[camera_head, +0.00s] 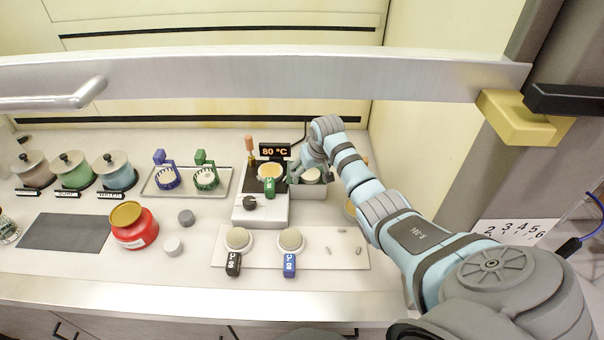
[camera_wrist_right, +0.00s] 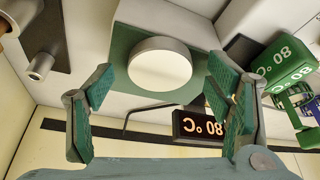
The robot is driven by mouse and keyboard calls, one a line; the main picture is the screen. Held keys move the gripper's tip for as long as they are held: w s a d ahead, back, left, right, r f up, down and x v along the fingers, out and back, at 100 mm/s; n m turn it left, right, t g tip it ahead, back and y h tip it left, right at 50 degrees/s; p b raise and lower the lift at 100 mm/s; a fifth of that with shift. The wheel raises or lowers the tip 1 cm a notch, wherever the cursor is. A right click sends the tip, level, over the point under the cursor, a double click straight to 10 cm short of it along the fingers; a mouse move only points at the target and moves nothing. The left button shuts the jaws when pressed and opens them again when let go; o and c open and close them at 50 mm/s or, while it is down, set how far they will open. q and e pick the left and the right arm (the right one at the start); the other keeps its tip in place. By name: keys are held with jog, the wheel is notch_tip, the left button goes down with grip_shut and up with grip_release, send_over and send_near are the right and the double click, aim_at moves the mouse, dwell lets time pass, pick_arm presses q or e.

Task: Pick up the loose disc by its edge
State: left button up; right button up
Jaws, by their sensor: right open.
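A pale round disc (camera_wrist_right: 160,65) lies flat on a green square pad (camera_wrist_right: 125,50) in the right wrist view. In the head view a pale disc (camera_head: 311,176) shows on a grey block (camera_head: 308,192), partly hidden by my right gripper (camera_head: 308,166). My right gripper is open, its two green-padded fingers (camera_wrist_right: 158,112) spread wider than the disc. In the wrist picture the fingers lie to the disc's left and right, with nothing between them. I cannot tell the remaining distance. My left gripper is not in view.
A heater with an 80 °C display (camera_head: 275,151) stands beside the block. A red jar (camera_head: 134,228) stands left. A metal bar (camera_head: 250,77) crosses above the bench.

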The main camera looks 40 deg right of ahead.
jog(key=shift+s+r, duration=0.15)
jog(key=shift+s, duration=0.1)
jog(key=c, duration=1.3)
jog(key=shift+w, duration=0.1)
